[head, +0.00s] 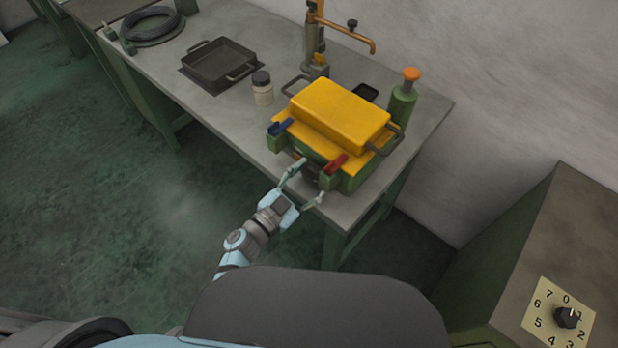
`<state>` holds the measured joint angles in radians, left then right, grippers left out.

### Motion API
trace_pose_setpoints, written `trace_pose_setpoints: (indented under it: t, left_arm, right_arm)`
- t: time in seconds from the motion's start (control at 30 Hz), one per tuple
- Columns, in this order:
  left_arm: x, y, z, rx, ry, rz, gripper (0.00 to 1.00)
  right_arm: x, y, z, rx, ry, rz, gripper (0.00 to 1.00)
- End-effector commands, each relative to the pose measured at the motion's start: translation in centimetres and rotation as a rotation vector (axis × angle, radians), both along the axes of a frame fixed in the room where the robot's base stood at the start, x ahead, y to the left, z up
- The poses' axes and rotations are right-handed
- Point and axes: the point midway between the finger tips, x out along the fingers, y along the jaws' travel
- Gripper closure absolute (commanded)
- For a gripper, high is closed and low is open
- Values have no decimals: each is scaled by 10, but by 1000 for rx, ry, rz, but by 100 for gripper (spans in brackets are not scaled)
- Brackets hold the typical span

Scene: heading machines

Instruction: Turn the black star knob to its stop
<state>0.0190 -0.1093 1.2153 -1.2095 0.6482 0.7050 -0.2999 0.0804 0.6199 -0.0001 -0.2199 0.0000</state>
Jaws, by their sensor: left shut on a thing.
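My left gripper (312,178) reaches up to the front of a green machine with a yellow top (340,115). Its two fingers are spread wide around a dark part low on the machine's front, between the blue and red levers. This dark part appears to be the black star knob (313,171); it is small and mostly hidden in shadow, so its turn angle cannot be told. My right gripper is not in view.
A lidded jar (262,90), a dark tray (220,62) and a green bottle (402,104) stand on the grey bench (225,108). A numbered dial (568,317) is on the cabinet at lower right.

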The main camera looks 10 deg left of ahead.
Motion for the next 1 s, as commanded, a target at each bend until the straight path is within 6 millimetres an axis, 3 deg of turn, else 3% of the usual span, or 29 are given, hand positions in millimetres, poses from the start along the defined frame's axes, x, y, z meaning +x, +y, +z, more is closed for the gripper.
trace_pose_setpoints:
  t: [0.27, 1.0]
  left_arm:
    - [0, 0, 0, 68, -49, 0, 69]
    - [0, 1, 0, 456, -329, 0, 69]
  right_arm:
    - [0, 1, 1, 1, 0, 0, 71]
    - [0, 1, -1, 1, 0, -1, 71]
